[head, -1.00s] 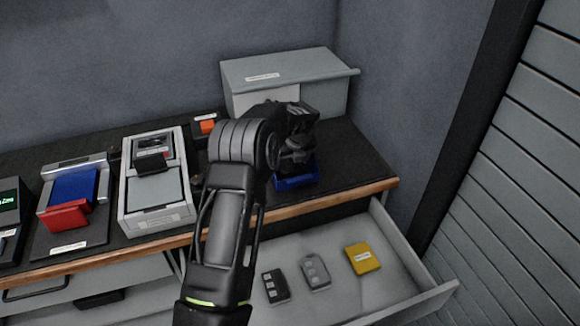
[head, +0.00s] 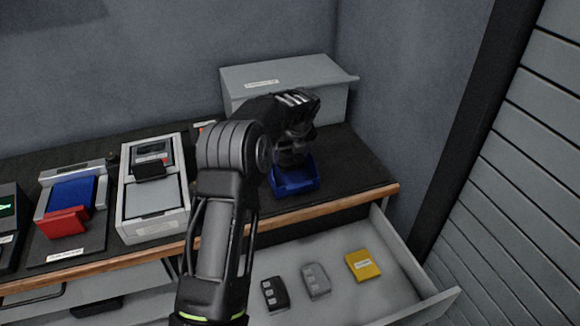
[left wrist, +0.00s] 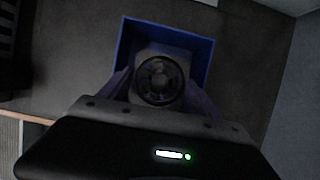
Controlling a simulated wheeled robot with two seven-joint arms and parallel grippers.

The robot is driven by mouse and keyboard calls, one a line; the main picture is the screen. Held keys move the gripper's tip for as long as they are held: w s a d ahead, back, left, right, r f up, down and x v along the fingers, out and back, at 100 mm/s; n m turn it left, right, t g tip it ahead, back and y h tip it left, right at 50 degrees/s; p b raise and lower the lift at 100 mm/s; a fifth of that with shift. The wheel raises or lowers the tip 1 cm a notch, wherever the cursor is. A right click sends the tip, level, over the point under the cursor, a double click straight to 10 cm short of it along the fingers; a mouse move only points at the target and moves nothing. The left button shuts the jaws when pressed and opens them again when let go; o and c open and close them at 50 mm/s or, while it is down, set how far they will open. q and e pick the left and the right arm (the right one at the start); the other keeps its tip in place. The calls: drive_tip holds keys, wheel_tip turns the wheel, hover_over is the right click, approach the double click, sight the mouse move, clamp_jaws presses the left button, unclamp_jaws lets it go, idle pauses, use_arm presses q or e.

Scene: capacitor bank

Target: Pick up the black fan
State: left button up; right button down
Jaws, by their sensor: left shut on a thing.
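The black fan (left wrist: 160,80) shows in the left wrist view as a dark square body with a round rotor. My left gripper (head: 291,156) is shut on it, one finger on each side. In the head view the gripper points down over a blue open bin (head: 298,184) on the black worktop, and the fan is mostly lost against the dark fingers. The blue bin (left wrist: 204,52) also shows around and behind the fan in the left wrist view. I cannot tell exactly how far the fan is above the bin floor. My right gripper is not in view.
A grey box (head: 285,80) stands behind the bin. A grey device (head: 155,205) and a stand with blue and red parts (head: 70,205) are at left. An open drawer (head: 420,275) below holds a black remote, a grey remote and a yellow block (head: 363,266). Worktop right of the bin is clear.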

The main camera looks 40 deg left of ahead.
sight(291, 158)
use_arm(q)
wheel_tip(291, 158, up, 5)
drive_tip(key=shift+f, duration=0.2)
drive_tip(key=shift+d+f, duration=0.1)
idle(0.4)
